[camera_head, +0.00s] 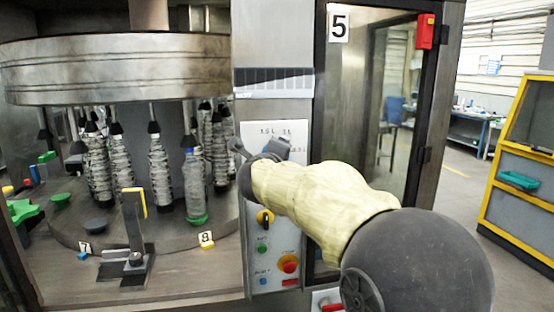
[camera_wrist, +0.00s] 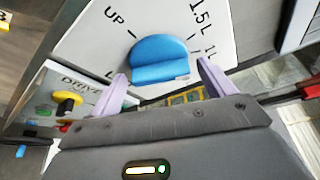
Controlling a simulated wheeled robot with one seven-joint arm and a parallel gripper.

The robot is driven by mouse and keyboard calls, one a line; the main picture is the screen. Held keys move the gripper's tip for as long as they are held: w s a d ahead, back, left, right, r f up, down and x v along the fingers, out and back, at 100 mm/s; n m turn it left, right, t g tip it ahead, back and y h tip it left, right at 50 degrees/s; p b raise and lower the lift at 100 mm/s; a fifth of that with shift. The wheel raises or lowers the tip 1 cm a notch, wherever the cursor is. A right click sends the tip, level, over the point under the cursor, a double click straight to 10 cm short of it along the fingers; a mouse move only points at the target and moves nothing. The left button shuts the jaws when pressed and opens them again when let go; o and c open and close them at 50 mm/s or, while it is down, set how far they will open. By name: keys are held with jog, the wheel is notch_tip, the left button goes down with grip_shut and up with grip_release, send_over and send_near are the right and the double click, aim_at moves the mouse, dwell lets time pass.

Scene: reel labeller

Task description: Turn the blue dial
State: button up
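The blue dial (camera_wrist: 158,57) is a round knob with a raised grip bar, set on a white plate (camera_wrist: 100,38) marked "UP" and "1.5L". My gripper (camera_wrist: 162,69) is open, with one pale finger at each side of the dial's lower part in the wrist view. The dial shows between the fingers, and I cannot tell if either finger touches it. In the head view my gripper (camera_head: 262,150) is in front of the white plate (camera_head: 258,130) on the machine's column, and my arm hides most of the dial there.
Below the plate is a control panel (camera_head: 250,265) with a yellow-black knob (camera_head: 264,219), a green button and a red stop button (camera_head: 289,264). Bottles (camera_head: 194,185) stand in the machine at left. A glass door (camera_head: 355,120) marked 5 is at right.

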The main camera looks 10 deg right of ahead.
jog(key=shift+s+a+r, duration=0.1)
jog(key=b+v, duration=0.2)
jog(key=v, duration=1.5)
